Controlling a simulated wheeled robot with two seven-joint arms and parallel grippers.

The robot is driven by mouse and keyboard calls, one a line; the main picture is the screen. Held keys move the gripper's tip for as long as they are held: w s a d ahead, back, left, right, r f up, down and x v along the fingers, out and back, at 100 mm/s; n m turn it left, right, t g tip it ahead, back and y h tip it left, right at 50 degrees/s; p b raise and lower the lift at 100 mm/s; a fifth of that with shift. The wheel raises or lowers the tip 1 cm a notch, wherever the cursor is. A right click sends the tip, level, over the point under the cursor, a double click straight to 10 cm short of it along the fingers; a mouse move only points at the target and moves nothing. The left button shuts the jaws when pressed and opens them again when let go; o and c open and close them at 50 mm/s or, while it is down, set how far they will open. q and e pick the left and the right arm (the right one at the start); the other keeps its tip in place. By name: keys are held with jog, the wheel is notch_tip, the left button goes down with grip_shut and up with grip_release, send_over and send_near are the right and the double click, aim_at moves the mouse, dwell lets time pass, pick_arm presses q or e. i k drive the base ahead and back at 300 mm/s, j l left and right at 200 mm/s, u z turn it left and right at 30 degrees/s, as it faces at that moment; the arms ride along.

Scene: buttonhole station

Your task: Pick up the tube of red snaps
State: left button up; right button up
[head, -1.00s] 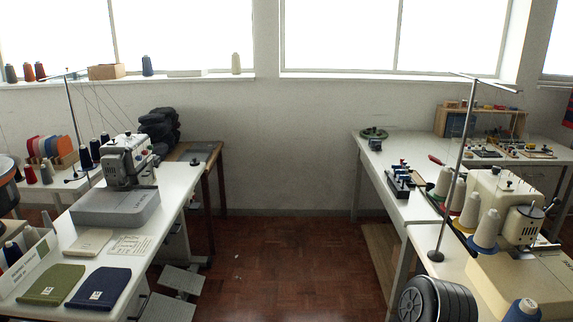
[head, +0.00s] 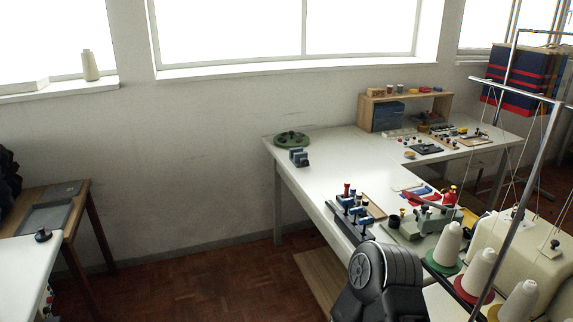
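I cannot single out the tube of red snaps for sure. A small upright piece with a red top (head: 347,189) stands in the row of blue and black pieces on the white table (head: 320,180). Several small coloured items line the top of the wooden shelf (head: 446,100) at the back, and one of them is red (head: 425,89); their shapes are too small to read. Neither gripper is in view. A black part that looks like my own arm covers part of the table's near edge.
Thread cones (head: 447,245), a cream machine (head: 525,250) and a metal thread stand (head: 530,180) crowd the right. The floor (head: 200,280) left of the table is clear.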

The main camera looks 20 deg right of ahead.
aim_at(346, 184)
jog(key=i+u, duration=0.1)
jog(key=i, duration=0.75)
jog(key=i+l, duration=0.1)
jog(key=i, duration=0.75)
jog(key=i+l+u, duration=0.15)
jog(key=i, duration=0.7)
jog(key=i+u, duration=0.25)
jog(key=i, duration=0.5)
jog(key=z, duration=4.35)
